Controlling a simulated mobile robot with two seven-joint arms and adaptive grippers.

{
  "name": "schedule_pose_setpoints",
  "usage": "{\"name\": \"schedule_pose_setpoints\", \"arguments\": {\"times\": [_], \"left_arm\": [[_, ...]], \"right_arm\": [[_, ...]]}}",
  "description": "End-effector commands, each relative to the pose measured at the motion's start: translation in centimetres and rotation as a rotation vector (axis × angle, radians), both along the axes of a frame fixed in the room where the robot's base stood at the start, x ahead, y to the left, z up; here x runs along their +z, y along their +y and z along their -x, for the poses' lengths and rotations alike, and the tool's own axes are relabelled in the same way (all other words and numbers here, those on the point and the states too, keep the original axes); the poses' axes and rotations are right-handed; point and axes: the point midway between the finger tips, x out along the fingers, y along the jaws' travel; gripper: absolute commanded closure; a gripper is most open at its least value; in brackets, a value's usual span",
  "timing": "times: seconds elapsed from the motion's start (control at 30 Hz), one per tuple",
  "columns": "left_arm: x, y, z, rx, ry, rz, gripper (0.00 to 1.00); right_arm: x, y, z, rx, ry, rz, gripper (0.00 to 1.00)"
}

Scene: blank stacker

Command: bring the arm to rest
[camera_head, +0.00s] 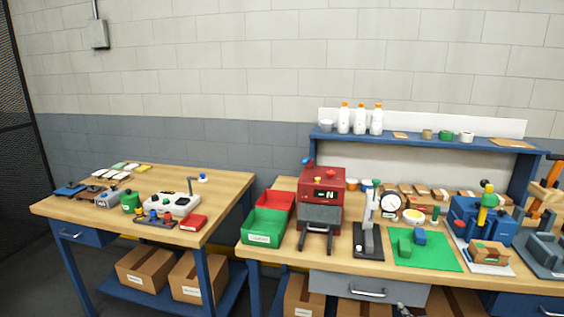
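No arm reaches over either bench.
The left table (222,190) carries small parts. A gap separates the benches; cardboard boxes (142,268) sit below.

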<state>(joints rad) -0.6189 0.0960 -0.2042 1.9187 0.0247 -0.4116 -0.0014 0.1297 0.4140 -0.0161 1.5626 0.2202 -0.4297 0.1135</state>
Motion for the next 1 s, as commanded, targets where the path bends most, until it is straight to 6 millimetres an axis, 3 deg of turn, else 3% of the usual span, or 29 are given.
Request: {"name": "schedule_pose_setpoints", "arguments": {"times": [0.03,0.1,0.3,0.5,0.6,0.7,0.8,1.0], "left_arm": [[0.0,0.0,0.0,0.0,-0.001,0.0,1.0],[0.0,0.0,0.0,0.0,-0.001,0.0,1.0],[0.0,0.0,-0.1,-0.001,-0.001,-0.001,1.0],[0.1,0.0,-0.1,-0.001,-0.002,-0.001,1.0],[0.1,0.0,-0.1,-0.001,-0.002,-0.001,1.0],[0.1,0.0,-0.1,-0.001,-0.002,-0.001,1.0],[0.1,0.0,-0.1,-0.001,-0.002,-0.001,1.0],[0.1,0.0,-0.1,-0.001,-0.002,-0.001,1.0]], "right_arm": [[-1.8,2.1,2.7,0.029,0.021,0.018,1.0],[-3.6,4.6,6.0,0.065,0.042,0.046,1.0],[-7.5,11.0,16.5,0.118,0.113,0.053,1.0],[-10.7,15.4,27.2,0.083,0.224,-0.041,1.0],[-12.5,16.1,31.1,0.058,0.287,-0.075,1.0],[-13.7,16.1,33.8,0.036,0.331,-0.089,1.0],[-14.3,15.9,35.1,0.028,0.352,-0.091,1.0],[-14.3,15.8,35.3,0.027,0.354,-0.091,1.0]]}}
